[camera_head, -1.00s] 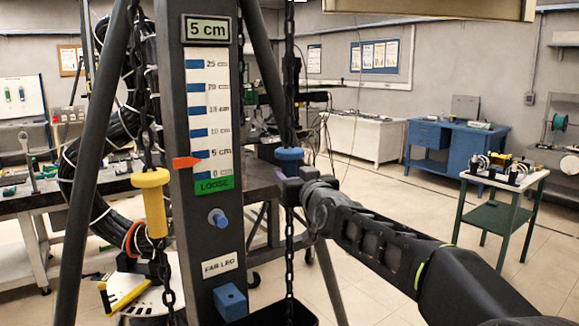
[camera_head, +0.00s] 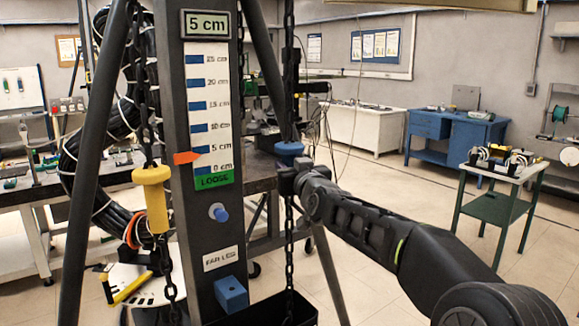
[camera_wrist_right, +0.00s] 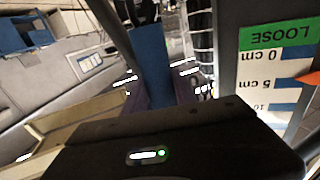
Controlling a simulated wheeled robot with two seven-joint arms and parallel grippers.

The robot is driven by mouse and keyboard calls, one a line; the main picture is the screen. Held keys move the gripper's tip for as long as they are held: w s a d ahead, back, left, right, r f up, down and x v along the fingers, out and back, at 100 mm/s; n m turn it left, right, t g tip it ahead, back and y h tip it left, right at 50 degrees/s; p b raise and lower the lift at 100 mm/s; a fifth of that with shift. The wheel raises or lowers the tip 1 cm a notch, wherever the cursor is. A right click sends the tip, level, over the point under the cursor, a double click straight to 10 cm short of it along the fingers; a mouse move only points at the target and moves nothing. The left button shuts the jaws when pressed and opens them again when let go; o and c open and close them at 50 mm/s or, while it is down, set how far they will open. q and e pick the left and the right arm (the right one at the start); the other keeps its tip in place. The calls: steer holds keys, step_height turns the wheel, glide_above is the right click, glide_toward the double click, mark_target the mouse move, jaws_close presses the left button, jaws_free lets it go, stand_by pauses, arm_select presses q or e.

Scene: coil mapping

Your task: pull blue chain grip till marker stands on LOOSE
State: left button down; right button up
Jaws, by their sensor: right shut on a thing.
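The blue chain grip (camera_head: 290,150) is on the dark chain right of the post. My right gripper (camera_head: 288,178) is shut on it, with the blue top showing above the jaws. In the right wrist view the blue grip (camera_wrist_right: 152,65) stands upright beyond the dark gripper body. The orange marker (camera_head: 186,157) points at the white scale (camera_head: 208,110), just below the 5 cm bar and above the green LOOSE band (camera_head: 214,179). The display (camera_head: 206,25) reads 5 cm. My left gripper is not in view.
A yellow grip (camera_head: 154,198) hangs on another chain left of the post. Dark tripod legs flank the post, and a blue block (camera_head: 231,294) sits low on it. A black bin (camera_head: 285,308) stands beneath the chain. Floor at the right is open before a small cart (camera_head: 503,170).

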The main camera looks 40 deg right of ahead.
jaws_close()
stand_by(0.8)
